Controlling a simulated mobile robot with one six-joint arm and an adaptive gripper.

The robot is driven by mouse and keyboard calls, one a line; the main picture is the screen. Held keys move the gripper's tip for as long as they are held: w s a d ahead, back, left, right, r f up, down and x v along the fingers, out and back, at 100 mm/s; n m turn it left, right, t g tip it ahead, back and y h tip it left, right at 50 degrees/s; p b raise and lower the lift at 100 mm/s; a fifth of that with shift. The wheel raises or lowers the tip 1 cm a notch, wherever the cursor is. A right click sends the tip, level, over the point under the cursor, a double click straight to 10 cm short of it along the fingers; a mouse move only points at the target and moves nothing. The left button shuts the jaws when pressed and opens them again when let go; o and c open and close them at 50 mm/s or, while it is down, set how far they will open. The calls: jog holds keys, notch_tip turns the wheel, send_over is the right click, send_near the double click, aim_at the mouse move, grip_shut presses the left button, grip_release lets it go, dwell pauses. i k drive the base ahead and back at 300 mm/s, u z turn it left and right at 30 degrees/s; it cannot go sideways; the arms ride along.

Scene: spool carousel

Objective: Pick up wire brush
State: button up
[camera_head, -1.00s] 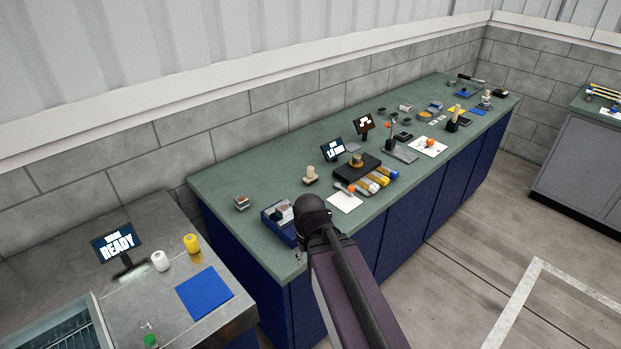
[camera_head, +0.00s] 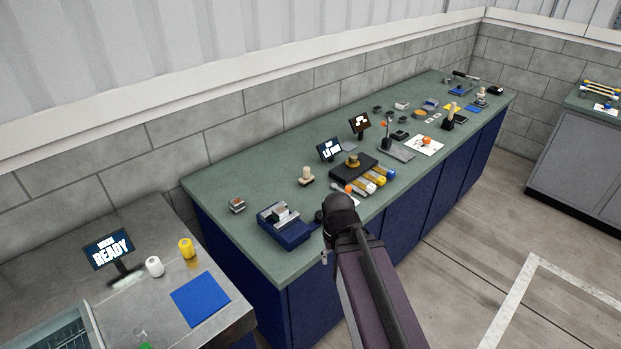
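I cannot pick out a wire brush for certain; the items on the long green-topped bench (camera_head: 228,190) are too small to tell. A small block with a brown and grey top (camera_head: 237,205) sits near the bench's left end. My gripper's fingers do not show.
Two small screens (camera_head: 329,149) (camera_head: 359,123), a black tray (camera_head: 345,170) and many small items crowd the bench. A metal table at left carries a READY screen (camera_head: 108,248), a yellow spool (camera_head: 186,247), a white spool (camera_head: 154,266) and a blue mat (camera_head: 200,297).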

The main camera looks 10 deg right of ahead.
aim_at(308, 179)
jog(key=u, duration=0.05)
jog(key=i, duration=0.95)
jog(key=z, duration=0.05)
